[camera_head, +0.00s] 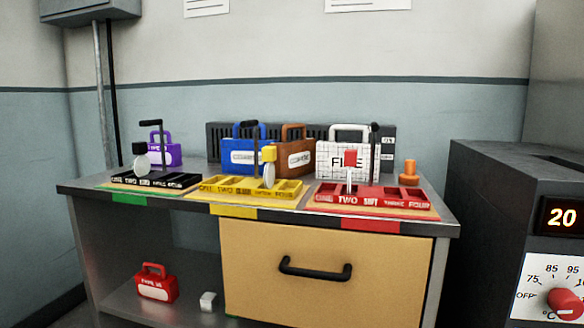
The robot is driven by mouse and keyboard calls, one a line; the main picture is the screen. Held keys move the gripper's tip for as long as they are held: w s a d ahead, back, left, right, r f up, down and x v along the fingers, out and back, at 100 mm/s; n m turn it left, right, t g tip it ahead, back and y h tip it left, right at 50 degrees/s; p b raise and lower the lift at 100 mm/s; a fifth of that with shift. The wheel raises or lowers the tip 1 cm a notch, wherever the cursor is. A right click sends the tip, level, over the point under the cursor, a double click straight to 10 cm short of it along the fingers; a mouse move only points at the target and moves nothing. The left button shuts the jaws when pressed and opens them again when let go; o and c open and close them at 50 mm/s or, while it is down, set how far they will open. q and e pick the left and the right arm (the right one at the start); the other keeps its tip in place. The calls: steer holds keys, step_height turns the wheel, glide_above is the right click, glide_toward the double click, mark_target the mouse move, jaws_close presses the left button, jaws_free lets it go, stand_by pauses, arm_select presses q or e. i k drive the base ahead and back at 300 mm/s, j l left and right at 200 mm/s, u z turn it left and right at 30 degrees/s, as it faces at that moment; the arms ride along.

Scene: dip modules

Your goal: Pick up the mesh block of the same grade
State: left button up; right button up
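Several handled blocks stand at the back of the bench. The white block (331,161) has a grid pattern and large letters that seem to read "FINE", partly covered by a lever. The blue block (239,157) and the brown block (295,158) have pale labels too small to read surely. A purple block (166,152) stands at the left, partly behind a lever. A red handled block (154,284) sits on the lower shelf; its label is not clear. I cannot tell which of these are mesh blocks of matching grade. Neither gripper is in view.
Black (152,181), yellow (236,190) and red (372,198) slotted trays with upright levers line the bench front. An orange knob-like piece (408,173) stands right. A small white block (208,301) lies on the shelf beside the drawer (375,285). A dark dial unit (490,210) stands right.

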mark_target(236, 155)
steer(key=i, duration=0.85)
